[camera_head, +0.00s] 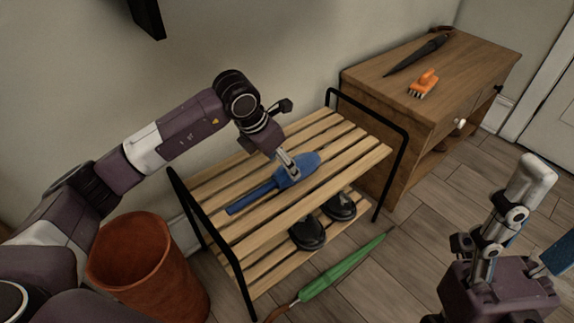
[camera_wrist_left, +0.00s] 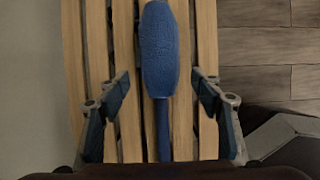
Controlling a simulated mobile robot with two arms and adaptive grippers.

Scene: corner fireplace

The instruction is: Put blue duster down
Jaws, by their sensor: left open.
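The blue duster (camera_head: 250,194) lies on the top slats of the wooden shoe rack (camera_head: 354,150). Its thick head points to the back right and its thin handle to the front left. My left gripper (camera_head: 292,172) is over the duster's head. In the left wrist view the left gripper (camera_wrist_left: 160,112) is open, with one finger on each side of the duster (camera_wrist_left: 160,55) and a gap to both.
Black shoes (camera_head: 308,233) stand on the rack's lower shelf. A closed green umbrella (camera_head: 345,267) lies on the floor in front. A terracotta bin (camera_head: 150,270) is left of the rack. A wooden cabinet (camera_head: 385,95) at the back right holds an orange brush (camera_head: 424,83) and a dark umbrella (camera_head: 417,54).

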